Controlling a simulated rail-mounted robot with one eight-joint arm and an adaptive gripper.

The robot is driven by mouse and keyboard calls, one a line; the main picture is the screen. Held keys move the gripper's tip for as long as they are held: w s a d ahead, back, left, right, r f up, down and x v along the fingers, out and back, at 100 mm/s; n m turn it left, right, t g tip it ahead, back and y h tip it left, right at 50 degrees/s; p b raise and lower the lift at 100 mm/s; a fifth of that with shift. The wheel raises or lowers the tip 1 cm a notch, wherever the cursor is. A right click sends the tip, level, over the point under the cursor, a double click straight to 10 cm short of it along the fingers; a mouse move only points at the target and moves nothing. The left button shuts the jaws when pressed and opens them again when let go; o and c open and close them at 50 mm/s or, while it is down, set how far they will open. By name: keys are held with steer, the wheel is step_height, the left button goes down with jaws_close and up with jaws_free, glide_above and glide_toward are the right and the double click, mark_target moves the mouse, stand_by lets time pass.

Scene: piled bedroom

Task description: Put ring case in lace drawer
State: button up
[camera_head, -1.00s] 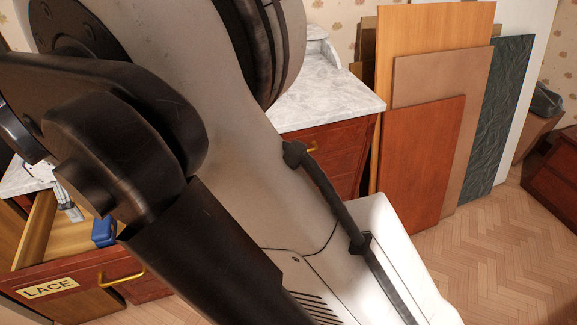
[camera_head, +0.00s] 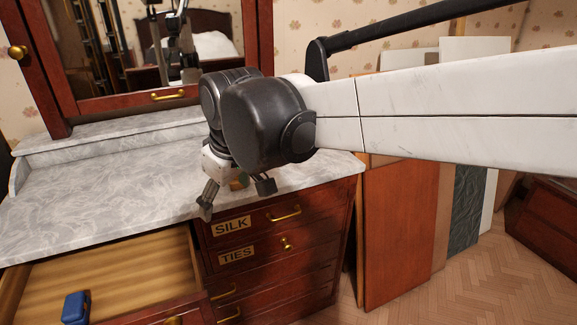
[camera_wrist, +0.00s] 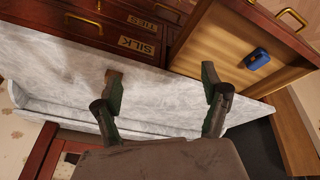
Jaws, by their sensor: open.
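The small blue ring case (camera_head: 76,308) lies on the wooden floor of the open drawer (camera_head: 120,262), near its front. In the wrist view the ring case (camera_wrist: 257,58) also lies inside the drawer (camera_wrist: 212,48), apart from my gripper. The drawer's label is outside the head view now; an earlier frame shows LACE on its front. My gripper (camera_head: 236,198) is open and empty near the front edge of the marble top, right of the drawer. In the wrist view my gripper's fingers (camera_wrist: 162,84) are spread wide with nothing between them.
The marble dresser top (camera_head: 100,180) is clear. Closed drawers labelled SILK (camera_head: 231,226) and TIES (camera_head: 236,253) stand right of the open one. A mirror (camera_head: 150,45) rises behind. Boards (camera_head: 400,235) lean against the wall at right.

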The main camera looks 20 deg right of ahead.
steer(key=s+d+f+m+t, duration=0.1)
steer(key=s+d+m, duration=0.3)
steer(key=d, duration=0.5)
steer(key=s+d+f+m+t+h, duration=0.1)
steer(key=s+d+f+m, duration=0.3)
steer(key=s+d, duration=0.5)
steer(key=shift+s+t+h, duration=0.3)
steer(key=shift+t, duration=0.3)
